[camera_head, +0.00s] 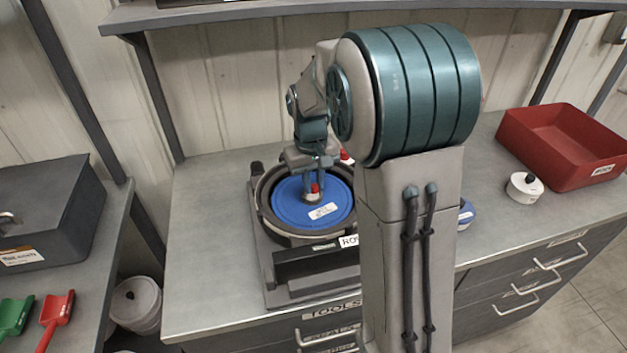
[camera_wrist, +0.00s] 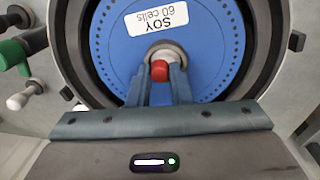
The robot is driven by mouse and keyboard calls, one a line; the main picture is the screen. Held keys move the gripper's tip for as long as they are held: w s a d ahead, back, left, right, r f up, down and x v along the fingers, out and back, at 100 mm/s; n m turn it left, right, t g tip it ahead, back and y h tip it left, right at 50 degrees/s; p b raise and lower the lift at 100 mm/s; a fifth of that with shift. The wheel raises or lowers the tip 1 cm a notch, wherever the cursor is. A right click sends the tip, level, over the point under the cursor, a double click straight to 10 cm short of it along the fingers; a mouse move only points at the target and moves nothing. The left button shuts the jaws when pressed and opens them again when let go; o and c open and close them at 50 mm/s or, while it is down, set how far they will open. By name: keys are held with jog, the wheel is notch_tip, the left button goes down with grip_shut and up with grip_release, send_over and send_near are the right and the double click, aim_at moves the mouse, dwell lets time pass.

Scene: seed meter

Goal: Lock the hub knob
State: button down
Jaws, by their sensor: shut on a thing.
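The hub knob (camera_wrist: 160,70) has a red block on a pale round base at the middle of the blue disc (camera_wrist: 118,62). The disc is labelled "SOY 60 cells" and lies inside a dark round housing. My gripper (camera_wrist: 161,84) is shut on the knob, one finger on each side of the red part. In the head view my gripper (camera_head: 314,188) reaches down over the blue disc (camera_head: 285,212), and the red of the knob shows between its fingers. The fingers hide part of the knob's base. I cannot tell the knob's lock position.
A green handle (camera_wrist: 14,52) and pale knobs sit left of the housing in the wrist view. On the bench, a red bin (camera_head: 530,135) and a white round pot (camera_head: 523,188) stand at right. A dark box (camera_head: 45,212) is on the left bench. The bench left of the meter is clear.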

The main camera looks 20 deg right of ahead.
jog(key=m, duration=0.4)
jog(key=shift+m, duration=0.3)
jog(key=m, duration=0.4)
jog(key=shift+w, duration=0.1)
jog(key=m+p, duration=0.1)
jog(key=m, duration=0.4)
jog(key=shift+r+g, duration=0.1)
jog(key=shift+g, duration=0.2)
jog(key=shift+m+p, duration=0.35)
jog(key=shift+m, duration=1.55)
jog(key=c, duration=1.3)
grip_release()
